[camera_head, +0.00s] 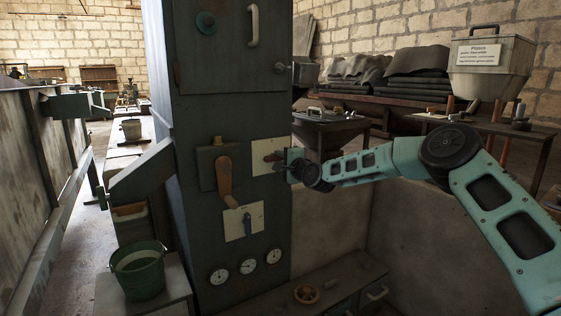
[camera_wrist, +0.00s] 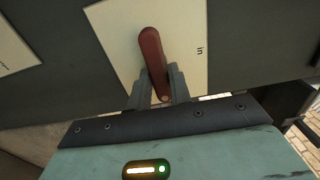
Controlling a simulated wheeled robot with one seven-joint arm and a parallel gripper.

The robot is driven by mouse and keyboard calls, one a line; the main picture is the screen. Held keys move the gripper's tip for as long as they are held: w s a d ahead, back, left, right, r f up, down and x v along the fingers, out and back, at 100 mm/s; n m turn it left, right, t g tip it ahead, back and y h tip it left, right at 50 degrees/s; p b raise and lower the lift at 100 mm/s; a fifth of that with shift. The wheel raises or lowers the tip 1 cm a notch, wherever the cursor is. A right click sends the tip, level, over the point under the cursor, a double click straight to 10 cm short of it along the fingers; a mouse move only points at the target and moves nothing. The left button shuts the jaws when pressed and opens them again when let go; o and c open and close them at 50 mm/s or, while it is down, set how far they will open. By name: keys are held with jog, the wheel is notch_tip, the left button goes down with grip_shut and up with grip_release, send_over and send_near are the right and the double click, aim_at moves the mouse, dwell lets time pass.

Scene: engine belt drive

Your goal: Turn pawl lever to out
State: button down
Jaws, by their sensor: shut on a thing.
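The pawl lever is a red-brown handle (camera_wrist: 152,55) on a cream plate (camera_wrist: 120,30) in the wrist view. The word "in" is printed on the plate to the right of the handle. The handle slants slightly, its rounded end low between my fingers. My gripper (camera_wrist: 159,80) is shut on the handle, one grey finger on each side. In the head view my gripper (camera_head: 287,165) is at the right edge of the cream plate (camera_head: 262,148) on the dark cabinet. It hides much of the lever there.
Several gauges (camera_head: 248,266) sit lower on the cabinet. A hopper (camera_head: 325,130) stands behind my gripper. A green bucket (camera_head: 138,272) stands at lower left.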

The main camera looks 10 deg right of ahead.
dwell(0.3)
jog(key=c, duration=1.3)
grip_release()
jog(key=p+v, duration=0.1)
jog(key=v, duration=1.6)
jog(key=shift+s+d, duration=0.1)
jog(key=shift+s, duration=0.1)
